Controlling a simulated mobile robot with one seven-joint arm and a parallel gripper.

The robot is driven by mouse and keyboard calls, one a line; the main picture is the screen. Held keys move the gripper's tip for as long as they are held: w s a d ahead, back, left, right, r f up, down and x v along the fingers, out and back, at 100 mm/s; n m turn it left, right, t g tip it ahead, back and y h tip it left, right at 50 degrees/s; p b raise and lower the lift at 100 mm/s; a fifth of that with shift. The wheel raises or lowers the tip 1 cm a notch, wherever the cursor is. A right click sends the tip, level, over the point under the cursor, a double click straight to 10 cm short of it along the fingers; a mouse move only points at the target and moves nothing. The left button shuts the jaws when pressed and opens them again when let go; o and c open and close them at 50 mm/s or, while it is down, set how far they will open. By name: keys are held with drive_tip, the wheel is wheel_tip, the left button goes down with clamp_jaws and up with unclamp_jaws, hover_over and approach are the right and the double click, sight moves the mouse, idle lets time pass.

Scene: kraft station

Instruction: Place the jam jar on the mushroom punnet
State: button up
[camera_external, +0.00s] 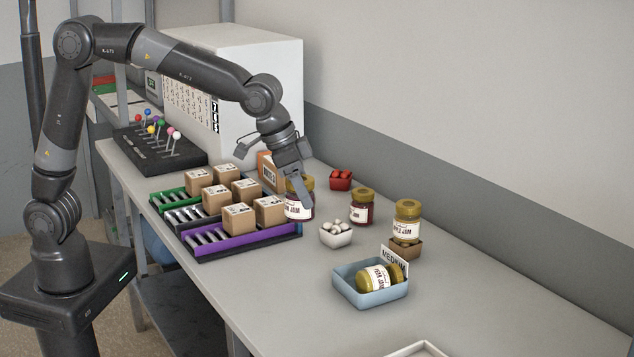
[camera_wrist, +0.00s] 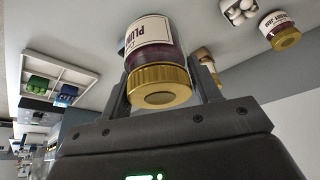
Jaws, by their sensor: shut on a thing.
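My gripper (camera_external: 300,188) is shut on a jam jar (camera_external: 297,211) with a gold lid, dark red contents and a white label. The jar is upright, just right of the roller lanes; I cannot tell whether it touches the table. In the wrist view the held jar (camera_wrist: 152,45) is between the two fingers, its label partly reading "PLUM". The mushroom punnet (camera_external: 336,240), a small white tub of white mushrooms, stands on the table to the right of and nearer than the held jar. It also shows at the top of the wrist view (camera_wrist: 238,14).
Another dark red jam jar (camera_external: 361,208) stands behind the punnet. A yellowish jar (camera_external: 407,220) sits on a brown punnet (camera_external: 405,250). A blue bin (camera_external: 371,292) holds a lying jar. A red punnet (camera_external: 341,182) is behind. Boxes (camera_external: 239,218) fill the roller lanes at left.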

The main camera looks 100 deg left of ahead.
drive_tip(key=w+a+n, duration=0.1)
drive_tip(key=w+a, duration=0.1)
drive_tip(key=a, duration=0.6)
hover_over(339, 225)
drive_tip(key=shift+y, duration=0.3)
drive_tip(key=shift+f, duration=5)
drive_tip(key=shift+d, duration=0.1)
drive_tip(key=o, duration=1.2)
drive_tip(key=shift+f, duration=0.15)
drive_tip(key=shift+o, duration=0.2)
drive_tip(key=v, duration=1.2)
drive_tip(key=shift+r, duration=0.2)
